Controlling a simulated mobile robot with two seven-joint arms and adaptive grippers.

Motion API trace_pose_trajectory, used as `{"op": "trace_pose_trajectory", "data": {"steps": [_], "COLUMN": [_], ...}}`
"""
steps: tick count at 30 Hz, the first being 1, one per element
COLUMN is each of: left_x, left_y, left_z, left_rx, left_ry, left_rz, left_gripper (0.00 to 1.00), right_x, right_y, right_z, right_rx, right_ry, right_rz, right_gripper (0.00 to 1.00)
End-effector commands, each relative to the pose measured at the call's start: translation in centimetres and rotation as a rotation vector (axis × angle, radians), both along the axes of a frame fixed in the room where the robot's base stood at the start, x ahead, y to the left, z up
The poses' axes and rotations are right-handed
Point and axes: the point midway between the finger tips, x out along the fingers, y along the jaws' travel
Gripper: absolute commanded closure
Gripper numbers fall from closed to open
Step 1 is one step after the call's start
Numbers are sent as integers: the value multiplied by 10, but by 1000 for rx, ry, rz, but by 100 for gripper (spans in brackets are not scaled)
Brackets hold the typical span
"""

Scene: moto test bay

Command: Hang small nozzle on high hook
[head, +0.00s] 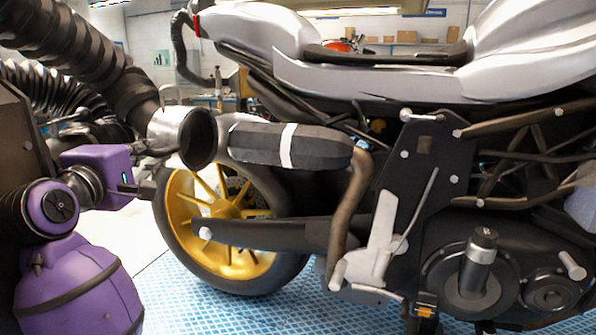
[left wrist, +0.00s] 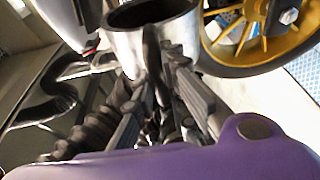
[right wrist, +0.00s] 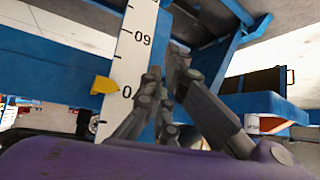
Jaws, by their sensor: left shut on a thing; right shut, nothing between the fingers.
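A metal nozzle (head: 182,135) sits at the end of a thick black ribbed hose (head: 75,45) at the left of the head view. Its dark round mouth faces right, close to the motorcycle's exhaust silencer (head: 262,140); I cannot tell whether they touch. My left gripper (head: 158,152) is shut on the nozzle's side. The nozzle (left wrist: 180,42) and the left fingers (left wrist: 160,70) also show in the left wrist view. My right gripper (right wrist: 170,85) is shut and empty, seen only in the right wrist view. I cannot make out the high hook.
The motorcycle (head: 400,150) fills the middle and right, with a yellow-spoked wheel (head: 222,225) below the silencer. Blue patterned floor (head: 210,305) lies beneath. In the right wrist view, a blue frame (right wrist: 50,65) and a white scale (right wrist: 133,50) with a yellow pointer (right wrist: 104,85) stand near the right fingers.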

Motion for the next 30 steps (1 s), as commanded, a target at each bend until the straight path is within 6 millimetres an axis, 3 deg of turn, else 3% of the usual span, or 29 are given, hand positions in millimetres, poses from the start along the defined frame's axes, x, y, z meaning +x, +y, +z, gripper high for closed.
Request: {"op": "trace_pose_trajectory", "data": {"steps": [18, 30], "left_x": [-28, -33], "left_y": [10, 12], "left_z": [12, 13], "left_rx": [1, 2], "left_ry": [-8, -7], "left_rz": [1, 2], "left_gripper": [100, 100], "right_x": [0, 1], "right_y": [0, 0], "right_z": [0, 1], "right_rx": [0, 0], "right_ry": [-1, -1], "right_rz": [0, 0], "right_gripper": [100, 100]}}
